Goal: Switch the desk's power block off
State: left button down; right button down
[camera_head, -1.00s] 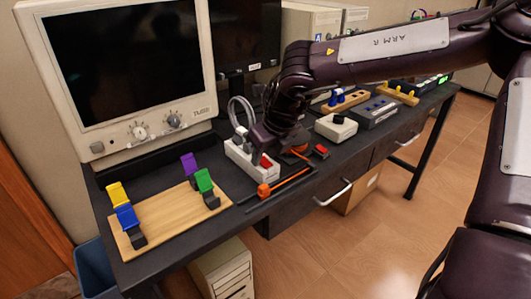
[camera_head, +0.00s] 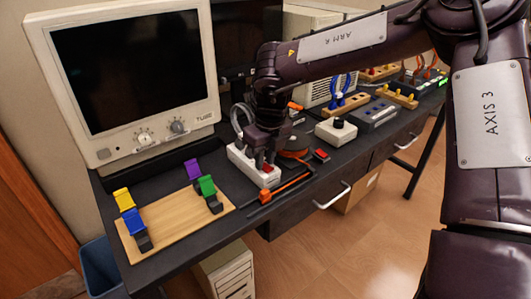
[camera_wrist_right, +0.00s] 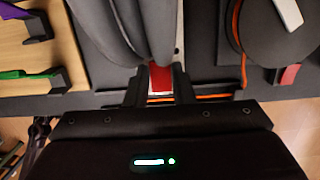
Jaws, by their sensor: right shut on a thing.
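The power block (camera_head: 240,158) is a white strip on the dark desk, with grey cables plugged into its far part. Its red switch (camera_head: 267,169) is at the near end. My right gripper (camera_head: 266,163) comes down over that near end. In the right wrist view, the red switch (camera_wrist_right: 160,79) lies between the two dark fingers, and my right gripper (camera_wrist_right: 159,88) is shut on the power block there. Whether the switch is up or down cannot be told. My left gripper is not in view.
A wooden board (camera_head: 175,222) with coloured clips lies left of the block. A monitor (camera_head: 130,85) stands behind. The desk's front edge is close.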

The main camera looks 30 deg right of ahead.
aim_at(268, 167)
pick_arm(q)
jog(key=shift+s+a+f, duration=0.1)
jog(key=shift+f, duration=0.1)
pick_arm(e)
jog(key=c, duration=1.2)
grip_release()
jog(key=shift+c, duration=0.2)
jog(key=r, duration=0.4)
jog(key=s+r, duration=0.1)
jog(key=r, duration=0.2)
jog(key=shift+p, duration=0.35)
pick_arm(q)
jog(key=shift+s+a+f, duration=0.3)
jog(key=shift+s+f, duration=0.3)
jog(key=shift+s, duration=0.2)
pick_arm(e)
jog(key=shift+r, duration=0.4)
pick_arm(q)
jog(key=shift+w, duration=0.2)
